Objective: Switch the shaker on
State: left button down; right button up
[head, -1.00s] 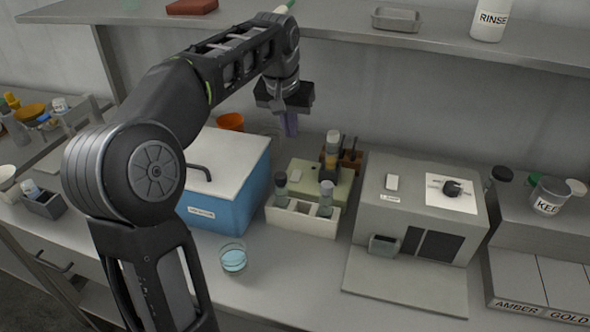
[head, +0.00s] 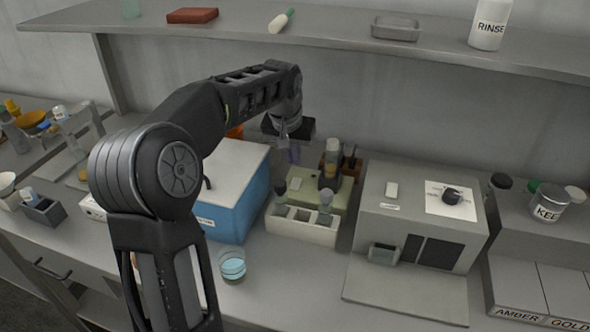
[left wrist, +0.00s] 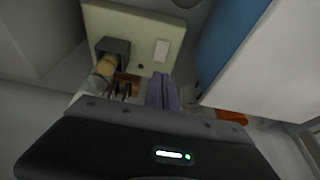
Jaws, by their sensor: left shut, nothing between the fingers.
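The shaker appears to be the pale green box (head: 342,200) behind a white rack in the head view. I cannot tell which way the switch is tipped. My left gripper (head: 293,154) points down at the box's left back side, and its purple fingers (left wrist: 161,92) are shut and empty, apart from the switch. My right gripper is out of view.
A blue box (head: 232,205) with a white lid stands left of the shaker. The white rack (head: 300,230) with bottles is in front. A grey machine (head: 420,225) with a dial stands right. A brown rack (left wrist: 125,85) is near the fingers.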

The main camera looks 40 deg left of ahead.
aim_at(296, 178)
pick_arm(q)
jog(key=x, duration=0.6)
jog(key=shift+s+d+f, duration=0.1)
jog(key=shift+s+d, duration=0.05)
jog(key=shift+s, duration=0.2)
jog(key=shift+p, duration=1)
jog(key=shift+w+f+g, duration=0.15)
jog(key=shift+f+g, duration=0.15)
jog(key=shift+s, duration=0.2)
jog(key=shift+s+d+r+b, duration=0.25)
jog(key=shift+s+b, duration=0.2)
jog(key=shift+s, duration=0.15)
